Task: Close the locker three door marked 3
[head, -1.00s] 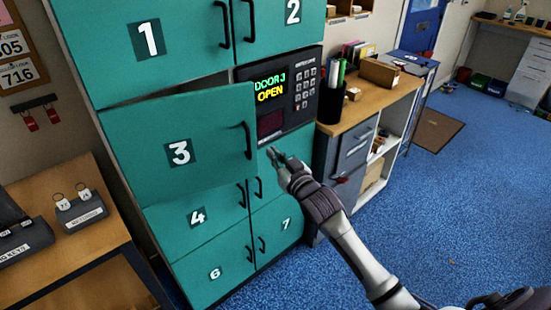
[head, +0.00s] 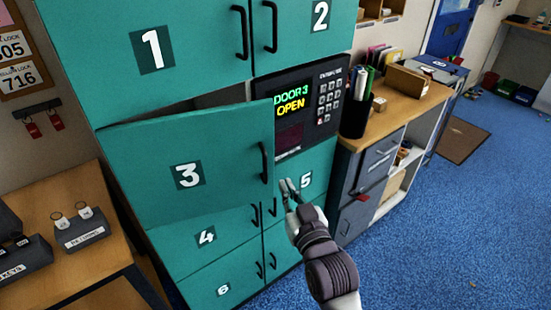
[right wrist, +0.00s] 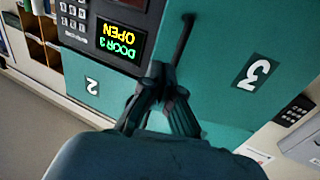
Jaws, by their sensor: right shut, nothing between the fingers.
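The teal locker door marked 3 (head: 188,152) stands ajar in the head view, its right edge swung out from the cabinet with a dark gap along its top. Its black handle (head: 264,162) is near that edge. The display (head: 292,104) reads "DOOR 3 OPEN". My right gripper (head: 288,184) is shut and empty, low and to the right of the door's handle, in front of the door marked 5. In the right wrist view the fingertips (right wrist: 167,92) appear near the lower end of the handle (right wrist: 184,42); contact cannot be told. My left gripper is not in view.
Doors 1 (head: 152,48) and 2 (head: 318,16) above and doors 4 (head: 206,237) and 6 (head: 222,290) below look shut. A wooden desk (head: 105,262) stands at left. A counter (head: 385,120) with pens and boxes stands at right. Blue floor (head: 440,230) is clear.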

